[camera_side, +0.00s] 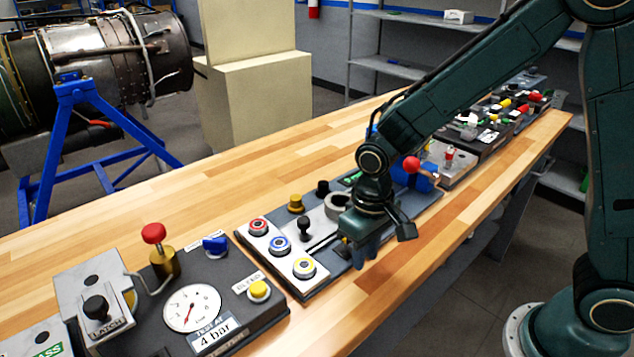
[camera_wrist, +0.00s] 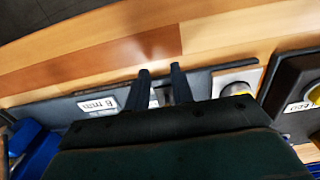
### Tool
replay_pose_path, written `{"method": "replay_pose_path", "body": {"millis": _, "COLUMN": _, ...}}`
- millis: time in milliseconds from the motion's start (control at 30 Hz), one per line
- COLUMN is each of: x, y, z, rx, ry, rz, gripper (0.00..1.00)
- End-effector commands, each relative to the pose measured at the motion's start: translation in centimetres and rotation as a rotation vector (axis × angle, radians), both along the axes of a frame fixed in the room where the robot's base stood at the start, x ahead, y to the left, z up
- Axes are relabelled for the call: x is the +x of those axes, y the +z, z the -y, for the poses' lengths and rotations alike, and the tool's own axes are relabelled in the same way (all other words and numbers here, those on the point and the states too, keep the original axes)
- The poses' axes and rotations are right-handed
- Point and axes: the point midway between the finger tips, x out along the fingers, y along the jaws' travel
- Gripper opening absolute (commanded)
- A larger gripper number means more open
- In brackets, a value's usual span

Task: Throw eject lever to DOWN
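My gripper (camera_side: 364,250) points down over the front edge of the middle panel. In the wrist view its two dark fingers (camera_wrist: 161,84) stand apart, with a small dark part of the panel showing between them; I cannot tell whether they touch it. No label reading "eject" can be read. A lever with a red ball (camera_side: 411,163) rises by a blue block behind my wrist. A black-knobbed lever (camera_side: 304,227) stands upright on the middle panel, left of my gripper. I cannot tell which lever is the eject lever.
Red, blue and yellow buttons (camera_side: 281,246) line the middle panel's left end. A gauge box (camera_side: 193,308) with a red-knobbed plunger (camera_side: 154,234) stands at the front left. More panels (camera_side: 490,125) crowd behind my arm. The wooden bench (camera_side: 150,205) is clear along its far side.

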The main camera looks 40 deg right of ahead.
Motion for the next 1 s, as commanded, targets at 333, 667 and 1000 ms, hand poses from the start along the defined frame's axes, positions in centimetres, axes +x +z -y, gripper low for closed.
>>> {"method": "replay_pose_path", "body": {"millis": 333, "x": 0.0, "y": 0.0, "z": 0.0, "rx": 0.0, "ry": 0.0, "rz": 0.0, "gripper": 0.31}}
{"method": "replay_pose_path", "body": {"millis": 667, "x": 0.0, "y": 0.6, "z": 0.0, "rx": 0.0, "ry": 0.0, "rz": 0.001, "gripper": 0.31}}
{"method": "replay_pose_path", "body": {"millis": 1000, "x": 0.0, "y": 2.4, "z": 0.0, "rx": 0.0, "ry": 0.0, "rz": 0.001, "gripper": 0.31}}
